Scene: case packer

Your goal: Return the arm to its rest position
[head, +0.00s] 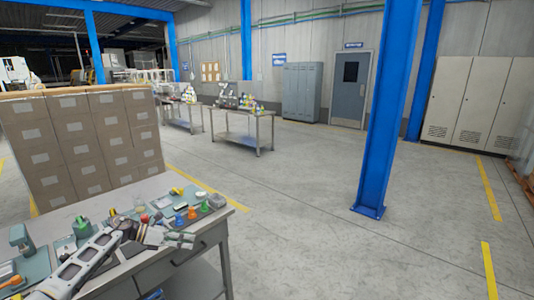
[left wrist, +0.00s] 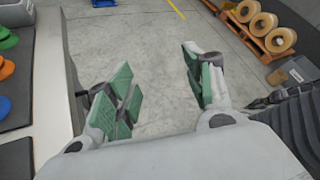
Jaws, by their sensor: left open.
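My left arm (head: 85,262) reaches in from the lower left of the head view, over the near workbench (head: 135,268). Its gripper (head: 178,238) is at the bench's right part, close to the row of coloured pieces. In the left wrist view the gripper (left wrist: 160,92) has its two green-padded fingers spread wide. Nothing is between them, and bare floor shows past them. The bench edge (left wrist: 52,70) runs along the left of that view. My right gripper does not show in the head view.
Coloured pieces (head: 193,214) and green fixtures (head: 82,226) crowd the bench. Stacked cartons (head: 90,140) stand behind it. A blue column (head: 385,120) rises from open floor on the right. Spools on a pallet (left wrist: 267,27) lie beyond the fingers in the wrist view.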

